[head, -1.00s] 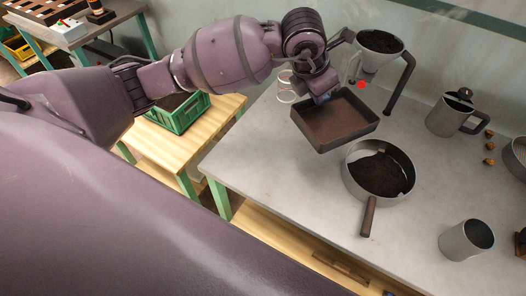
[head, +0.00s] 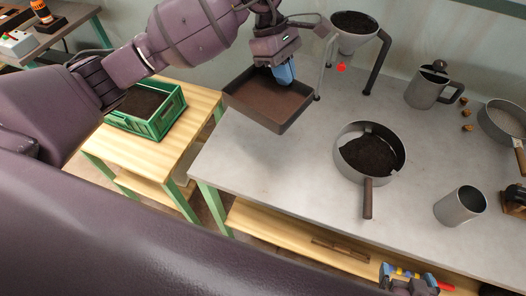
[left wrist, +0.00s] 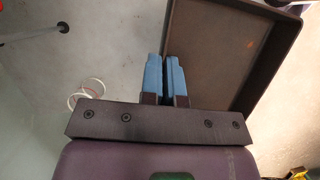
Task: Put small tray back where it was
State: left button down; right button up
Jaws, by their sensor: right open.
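The small tray (head: 262,112) is a shallow dark brown square tray, empty, in the head view. It is held in the air by the left back part of the grey table, tilted. My left gripper (head: 284,76) has its blue fingers at the tray's back wall. In the left wrist view the left gripper (left wrist: 165,75) has its fingers nearly together on the wall of the tray (left wrist: 235,60). My right gripper (head: 409,280) shows at the bottom edge of the head view, open, partly cut off.
On the grey table (head: 270,165) stand a pan (head: 342,173) of dark grains, a funnel on legs (head: 352,40), a jug (head: 425,92) and a metal cup (head: 458,207). A green crate (head: 148,125) sits on the wooden table to the left.

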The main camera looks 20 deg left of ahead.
aim_at(283, 144)
pick_arm(q)
jog(key=shift+m, duration=0.5)
jog(key=shift+f+g, duration=0.3)
jog(key=shift+f, duration=0.05)
notch_tip(283, 144, down, 19)
jog(key=shift+f+b, duration=0.15)
jog(key=shift+b, duration=0.4)
jog(key=shift+f, duration=0.2)
jog(key=c, duration=1.4)
grip_release()
jog(key=shift+c, duration=0.2)
jog(key=shift+o, duration=0.4)
jog(key=shift+r, duration=0.1)
